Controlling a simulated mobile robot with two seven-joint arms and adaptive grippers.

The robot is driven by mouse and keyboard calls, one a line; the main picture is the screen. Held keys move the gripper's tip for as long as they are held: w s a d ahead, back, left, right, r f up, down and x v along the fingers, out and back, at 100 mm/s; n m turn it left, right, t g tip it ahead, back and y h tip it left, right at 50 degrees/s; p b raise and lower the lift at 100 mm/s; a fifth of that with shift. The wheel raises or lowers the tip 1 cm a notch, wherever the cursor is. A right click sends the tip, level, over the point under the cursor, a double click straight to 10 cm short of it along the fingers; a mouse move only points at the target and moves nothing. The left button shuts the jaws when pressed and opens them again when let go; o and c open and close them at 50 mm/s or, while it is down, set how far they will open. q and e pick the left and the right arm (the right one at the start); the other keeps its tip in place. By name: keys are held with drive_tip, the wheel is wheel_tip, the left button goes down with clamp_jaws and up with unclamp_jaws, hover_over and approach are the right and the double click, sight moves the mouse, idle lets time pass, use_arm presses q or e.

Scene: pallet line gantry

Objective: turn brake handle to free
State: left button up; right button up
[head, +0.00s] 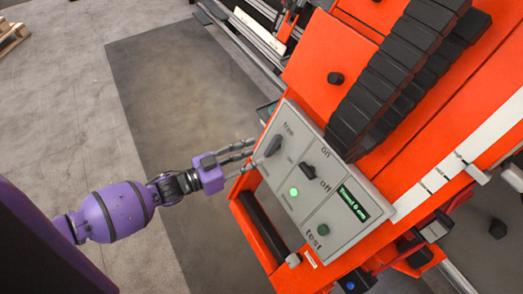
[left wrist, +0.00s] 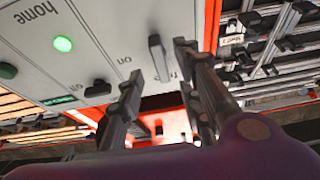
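The brake handle (head: 273,146) is a dark lever on the grey control panel (head: 335,222), near the word "free". It is slanted in the head view and shows in the left wrist view as a grey bar (left wrist: 157,58). My left gripper (head: 253,156) is just left of the handle, at the panel's edge, with its fingers apart. In the left wrist view the handle appears between the two fingertips (left wrist: 156,62), with gaps on both sides. I cannot tell how deep the fingers reach around it. My right gripper is not in view.
The panel also has an on/off switch (head: 308,171), a lit green lamp (head: 294,192), a green display (head: 353,201) and a green test button (head: 323,229). A black cable chain (head: 385,85) runs above on the orange machine (head: 325,50). The floor to the left is clear.

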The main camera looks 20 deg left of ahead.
use_arm(q)
drive_tip(key=v, duration=0.6)
drive_tip(key=shift+s+a, duration=0.25)
drive_tip(key=shift+s, duration=0.1)
